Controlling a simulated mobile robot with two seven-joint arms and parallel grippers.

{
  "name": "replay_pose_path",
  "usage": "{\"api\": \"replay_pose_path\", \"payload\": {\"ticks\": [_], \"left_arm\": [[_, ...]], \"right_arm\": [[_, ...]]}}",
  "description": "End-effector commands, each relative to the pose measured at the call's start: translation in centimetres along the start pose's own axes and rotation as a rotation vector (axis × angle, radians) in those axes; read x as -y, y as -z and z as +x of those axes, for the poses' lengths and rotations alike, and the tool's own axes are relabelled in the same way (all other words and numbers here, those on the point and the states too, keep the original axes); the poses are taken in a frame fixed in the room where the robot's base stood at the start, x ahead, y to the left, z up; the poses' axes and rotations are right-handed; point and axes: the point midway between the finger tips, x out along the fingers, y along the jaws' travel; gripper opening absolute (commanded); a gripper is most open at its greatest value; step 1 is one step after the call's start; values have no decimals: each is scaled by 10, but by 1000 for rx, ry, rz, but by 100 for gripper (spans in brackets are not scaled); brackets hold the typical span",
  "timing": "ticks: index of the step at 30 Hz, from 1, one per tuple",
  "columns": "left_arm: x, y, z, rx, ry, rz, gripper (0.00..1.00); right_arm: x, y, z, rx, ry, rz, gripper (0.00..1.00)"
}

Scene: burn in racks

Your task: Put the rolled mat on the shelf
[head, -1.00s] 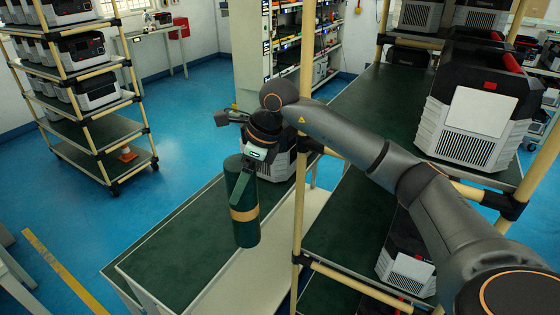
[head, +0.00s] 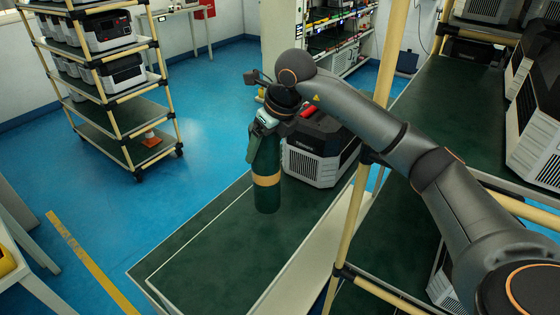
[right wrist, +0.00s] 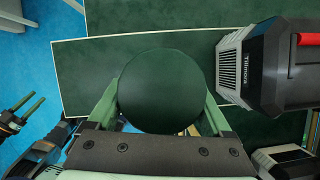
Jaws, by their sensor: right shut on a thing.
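The rolled mat (head: 266,192) is a dark green cylinder with a tan band, held upright above the green-topped bench. My right gripper (head: 264,135) is shut on its upper part. In the right wrist view the mat's round end (right wrist: 160,90) sits between the two green fingers of my right gripper (right wrist: 160,110). The rack with green shelves and tan poles (head: 433,115) stands at the right, and my right arm reaches across it. My left gripper does not show in the head view.
A grey and black power unit (head: 315,165) stands on the bench (head: 215,245) just right of the mat; it also shows in the right wrist view (right wrist: 270,65).

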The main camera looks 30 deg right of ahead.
Motion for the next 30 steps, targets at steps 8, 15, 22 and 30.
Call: {"api": "replay_pose_path", "payload": {"ticks": [8, 15, 22, 30], "left_arm": [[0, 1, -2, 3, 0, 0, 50], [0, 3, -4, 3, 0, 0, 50], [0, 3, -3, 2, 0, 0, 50], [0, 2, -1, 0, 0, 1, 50]], "right_arm": [[1, 9, 23, 5, 1, 0, 0], [1, 21, 50, 4, 1, 0, 0], [1, 21, 52, 8, 1, -1, 0], [0, 23, 56, 2, 1, -1, 98]]}}
